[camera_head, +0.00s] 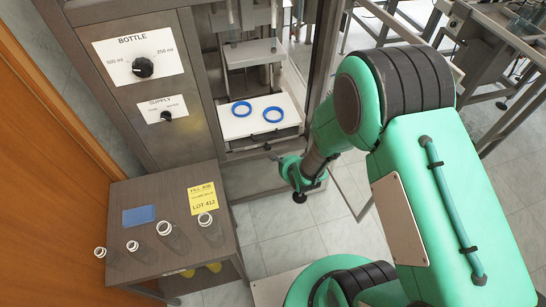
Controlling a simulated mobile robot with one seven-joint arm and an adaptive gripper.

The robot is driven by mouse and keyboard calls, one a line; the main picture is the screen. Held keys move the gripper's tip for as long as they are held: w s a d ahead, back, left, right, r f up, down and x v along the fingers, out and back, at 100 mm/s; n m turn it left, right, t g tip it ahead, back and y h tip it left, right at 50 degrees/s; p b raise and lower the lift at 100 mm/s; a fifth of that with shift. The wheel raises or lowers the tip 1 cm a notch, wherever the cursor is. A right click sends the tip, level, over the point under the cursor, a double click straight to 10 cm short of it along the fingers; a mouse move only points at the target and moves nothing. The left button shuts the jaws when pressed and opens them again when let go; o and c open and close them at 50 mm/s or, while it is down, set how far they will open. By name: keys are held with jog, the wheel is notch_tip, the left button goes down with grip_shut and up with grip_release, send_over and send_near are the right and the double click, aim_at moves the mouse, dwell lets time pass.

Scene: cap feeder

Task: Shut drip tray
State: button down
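The filling machine (150,100) is a grey metal cabinet with an open bay on its right side. Low in the bay is a white plate (262,122) with two blue rings on it. A grey metal tray front, which looks like the drip tray (250,146), shows just under the plate's front edge. I cannot tell for sure how far it is pulled out. My gripper (284,164) is teal and dark, just in front and to the right of this tray front, near its middle. The gripper's fingers are small and partly hidden, so their opening and any contact are unclear.
A dark side table (130,195) at lower left holds several clear bottles with white necks, a blue pad (139,215) and a yellow note (203,198). The bay's right post (322,55) stands close to my arm. Tiled floor (285,235) is clear in front of the machine.

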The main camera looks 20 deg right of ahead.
aim_at(268, 144)
jog(key=shift+s+a+f+n, duration=0.3)
jog(key=shift+s+f+n, duration=0.05)
jog(key=shift+n, duration=0.05)
jog(key=w+r+b+x, duration=0.2)
jog(key=b+x, duration=0.3)
jog(key=x, duration=0.8)
jog(key=shift+a, duration=0.2)
jog(key=shift+w+r, duration=0.1)
dwell(0.4)
jog(key=shift+w, duration=2.45)
jog(key=shift+r, duration=0.1)
